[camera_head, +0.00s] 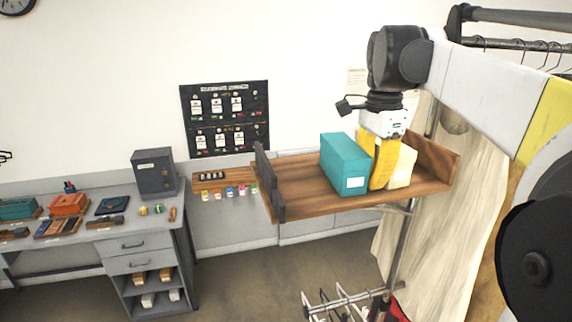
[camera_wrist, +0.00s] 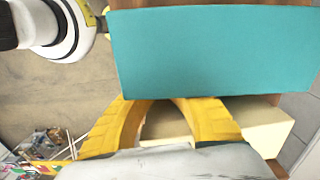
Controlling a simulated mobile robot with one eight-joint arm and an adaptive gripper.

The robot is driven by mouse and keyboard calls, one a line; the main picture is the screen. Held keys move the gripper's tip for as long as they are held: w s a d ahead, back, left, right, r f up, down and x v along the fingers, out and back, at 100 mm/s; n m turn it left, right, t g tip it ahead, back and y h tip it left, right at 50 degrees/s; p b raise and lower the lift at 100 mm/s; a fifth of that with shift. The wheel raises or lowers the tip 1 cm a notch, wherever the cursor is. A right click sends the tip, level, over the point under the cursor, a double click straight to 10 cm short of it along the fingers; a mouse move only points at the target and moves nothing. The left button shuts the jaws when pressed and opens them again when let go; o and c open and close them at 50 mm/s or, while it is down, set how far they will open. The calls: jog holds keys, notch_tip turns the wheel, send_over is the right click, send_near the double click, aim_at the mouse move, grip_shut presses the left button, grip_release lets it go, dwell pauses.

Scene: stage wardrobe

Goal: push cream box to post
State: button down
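The cream box (camera_head: 403,168) stands on the wooden shelf (camera_head: 300,205), partly hidden behind my yellow fingers. A larger teal box (camera_head: 345,165) stands to its left. My gripper (camera_head: 380,182) points down between the two boxes, close to both; I cannot tell whether it touches either. In the wrist view, the teal box (camera_wrist: 215,50) fills the top, and the cream box (camera_wrist: 262,128) shows behind and between my fingers (camera_wrist: 165,100). The teal box's edge hides the fingertips, so their gap is unclear. A dark upright plate (camera_head: 268,182) closes the shelf's left end. Which part is the post is unclear.
Bare shelf lies between the teal box and the dark plate. A wooden end board (camera_head: 437,160) closes the shelf's right side. A metal rack pole (camera_head: 398,250) and hangers are below. A grey desk (camera_head: 130,235) stands at left, a black wall panel (camera_head: 226,118) behind.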

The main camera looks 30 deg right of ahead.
aim_at(406, 172)
jog(key=shift+d, duration=0.1)
jog(key=d, duration=0.3)
jog(key=s+d, duration=0.1)
jog(key=d, duration=0.4)
jog(key=shift+s+d, duration=0.25)
jog(key=shift+d, duration=0.1)
jog(key=shift+a, duration=0.1)
jog(key=shift+s, duration=0.1)
jog(key=shift+r, duration=0.1)
